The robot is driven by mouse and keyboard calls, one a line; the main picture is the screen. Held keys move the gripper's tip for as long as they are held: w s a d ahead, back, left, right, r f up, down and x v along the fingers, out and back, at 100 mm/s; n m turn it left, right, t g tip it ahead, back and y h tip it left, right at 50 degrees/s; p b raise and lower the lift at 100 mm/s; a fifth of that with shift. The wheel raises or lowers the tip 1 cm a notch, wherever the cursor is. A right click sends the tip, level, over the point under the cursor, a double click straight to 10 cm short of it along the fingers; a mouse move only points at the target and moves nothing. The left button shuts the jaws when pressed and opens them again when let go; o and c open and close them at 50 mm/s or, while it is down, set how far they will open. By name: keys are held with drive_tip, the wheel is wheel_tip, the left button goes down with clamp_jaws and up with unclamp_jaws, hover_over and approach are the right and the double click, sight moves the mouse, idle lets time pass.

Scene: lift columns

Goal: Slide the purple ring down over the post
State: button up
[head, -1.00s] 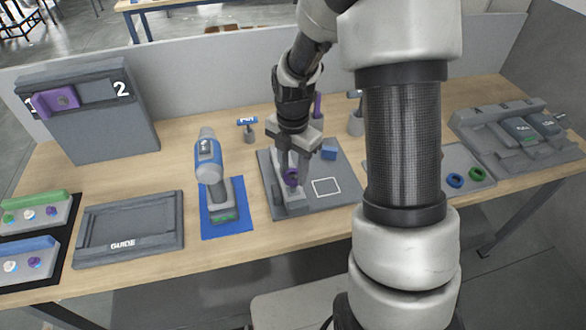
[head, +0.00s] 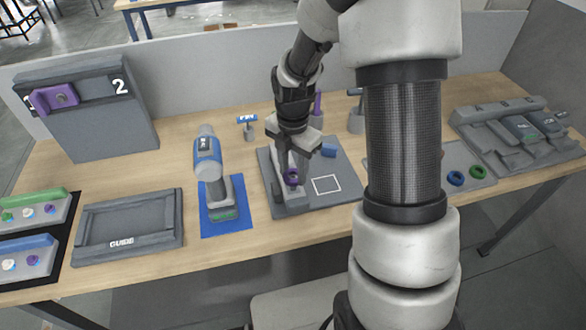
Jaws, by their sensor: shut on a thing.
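My gripper points down and is shut on the ring. The ring looks upright, with its hole towards the camera.
A drill (head: 209,160) stands on a blue mat to the left. Blue (head: 455,178) and green (head: 477,172) rings lie on a tray at the right.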

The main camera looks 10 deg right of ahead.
sight(294, 177)
drive_tip(key=shift+f+b, duration=0.35)
drive_tip(key=shift+f, duration=0.25)
idle(0.3)
drive_tip(key=shift+f, duration=0.3)
idle(0.5)
drive_tip(key=shift+f+b, duration=0.4)
drive_tip(key=shift+f+b, duration=0.3)
drive_tip(key=shift+f, duration=0.4)
idle(0.7)
drive_tip(key=o, duration=1.1)
drive_tip(key=shift+o, duration=0.2)
drive_tip(key=shift+o, duration=0.3)
drive_tip(key=shift+s+d+f, duration=0.1)
drive_tip(key=shift+s+f, duration=0.05)
drive_tip(key=shift+s, duration=0.05)
drive_tip(key=shift+r, duration=0.2)
